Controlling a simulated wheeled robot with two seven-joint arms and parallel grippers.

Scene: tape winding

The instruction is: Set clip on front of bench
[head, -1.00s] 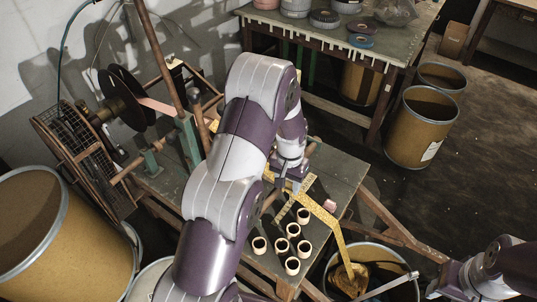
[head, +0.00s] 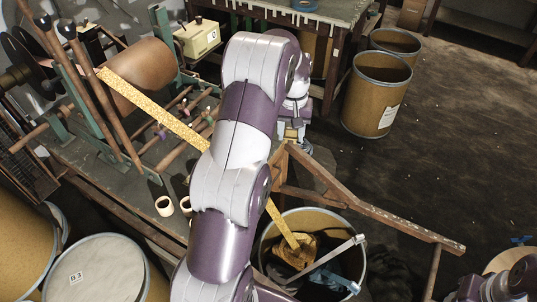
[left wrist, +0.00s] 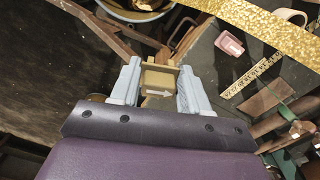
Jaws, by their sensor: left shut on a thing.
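My left gripper (head: 292,132) is shut on a small tan piece, likely the clip (left wrist: 160,78). The left wrist view shows it between the pale fingers (left wrist: 153,88), with a whitish arrow-like mark on its face. Its lower part is hidden. In the head view my left arm hides much of the bench (head: 100,178), and the gripper is off to the right of it. A yellow speckled tape (head: 160,118) runs from a brown roll (head: 140,75) across the bench towards a drum. My right gripper is out of view; only part of that arm shows at lower right.
An open drum (head: 268,240) with crumpled tape stands below the bench. A wooden bar frame (head: 370,215) juts right of the gripper. Pale rings (head: 164,206) stand on the bench. A pink piece (left wrist: 229,43) lies near the tape. Open floor lies right.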

